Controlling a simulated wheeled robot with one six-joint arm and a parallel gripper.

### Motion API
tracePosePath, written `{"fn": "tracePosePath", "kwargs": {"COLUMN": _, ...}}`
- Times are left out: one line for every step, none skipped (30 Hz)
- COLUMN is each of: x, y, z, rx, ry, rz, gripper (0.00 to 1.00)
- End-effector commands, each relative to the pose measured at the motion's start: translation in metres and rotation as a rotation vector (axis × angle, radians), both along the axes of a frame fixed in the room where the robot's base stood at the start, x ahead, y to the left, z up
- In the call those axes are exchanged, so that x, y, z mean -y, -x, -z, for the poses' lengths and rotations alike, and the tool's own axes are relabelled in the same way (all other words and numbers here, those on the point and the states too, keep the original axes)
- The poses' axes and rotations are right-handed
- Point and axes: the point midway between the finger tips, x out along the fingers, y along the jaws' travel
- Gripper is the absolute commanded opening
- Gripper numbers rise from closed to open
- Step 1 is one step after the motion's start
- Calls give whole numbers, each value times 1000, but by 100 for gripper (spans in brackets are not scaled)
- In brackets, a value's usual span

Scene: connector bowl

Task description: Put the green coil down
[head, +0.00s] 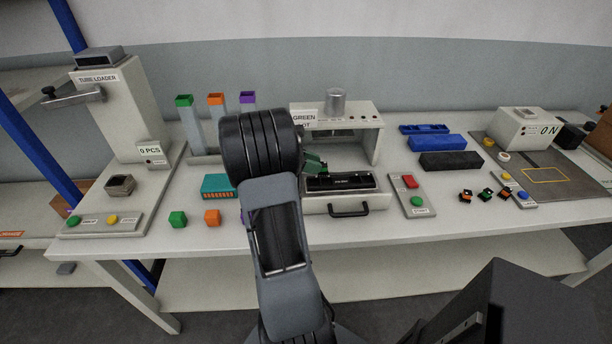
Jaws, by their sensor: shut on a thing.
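My gripper (308,160) is mostly hidden behind my own arm, in front of the press-like station. A dark green piece (316,166) shows at its end, which I take for the green coil; its shape is too small and covered to make out. The gripper is shut on it, above the back left part of the black-topped drawer (345,201). I cannot tell whether the piece touches anything below.
The station (366,123) with a "GREEN" label stands behind. A red and green button panel (411,192) is right of the drawer. Several small parts (486,195) lie right.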

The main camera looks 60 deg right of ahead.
Motion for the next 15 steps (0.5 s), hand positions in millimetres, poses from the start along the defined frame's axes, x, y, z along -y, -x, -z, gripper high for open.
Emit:
{"fn": "tracePosePath", "kwargs": {"x": -1, "y": -5, "z": 5, "rx": -2, "ry": -1, "rz": -2, "gripper": 2}}
{"fn": "tracePosePath", "kwargs": {"x": -1, "y": -7, "z": 8, "rx": -2, "ry": -1, "rz": -2, "gripper": 2}}
{"fn": "tracePosePath", "kwargs": {"x": -1, "y": -9, "z": 10, "rx": -1, "ry": -1, "rz": -3, "gripper": 2}}
{"fn": "tracePosePath", "kwargs": {"x": -1, "y": -11, "z": 12, "rx": -1, "ry": -1, "rz": -3, "gripper": 2}}
{"fn": "tracePosePath", "kwargs": {"x": -2, "y": -12, "z": 13, "rx": 0, "ry": 0, "rz": -2, "gripper": 2}}
{"fn": "tracePosePath", "kwargs": {"x": -2, "y": -13, "z": 14, "rx": 0, "ry": 0, "rz": -3, "gripper": 2}}
{"fn": "tracePosePath", "kwargs": {"x": -2, "y": -13, "z": 15, "rx": 0, "ry": 0, "rz": -3, "gripper": 2}}
{"fn": "tracePosePath", "kwargs": {"x": -2, "y": -14, "z": 15, "rx": 0, "ry": 0, "rz": -3, "gripper": 2}}
{"fn": "tracePosePath", "kwargs": {"x": -2, "y": -15, "z": 17, "rx": 0, "ry": 0, "rz": -3, "gripper": 2}}
{"fn": "tracePosePath", "kwargs": {"x": -2, "y": -16, "z": 18, "rx": 0, "ry": 0, "rz": -3, "gripper": 2}}
{"fn": "tracePosePath", "kwargs": {"x": -2, "y": -17, "z": 19, "rx": 0, "ry": -1, "rz": -4, "gripper": 2}}
{"fn": "tracePosePath", "kwargs": {"x": -2, "y": -19, "z": 22, "rx": 0, "ry": -1, "rz": -4, "gripper": 2}}
{"fn": "tracePosePath", "kwargs": {"x": -2, "y": -21, "z": 25, "rx": -1, "ry": -1, "rz": -4, "gripper": 2}}
{"fn": "tracePosePath", "kwargs": {"x": -3, "y": -23, "z": 28, "rx": -2, "ry": -2, "rz": -3, "gripper": 2}}
{"fn": "tracePosePath", "kwargs": {"x": -3, "y": -22, "z": 34, "rx": -2, "ry": -3, "rz": -2, "gripper": 2}}
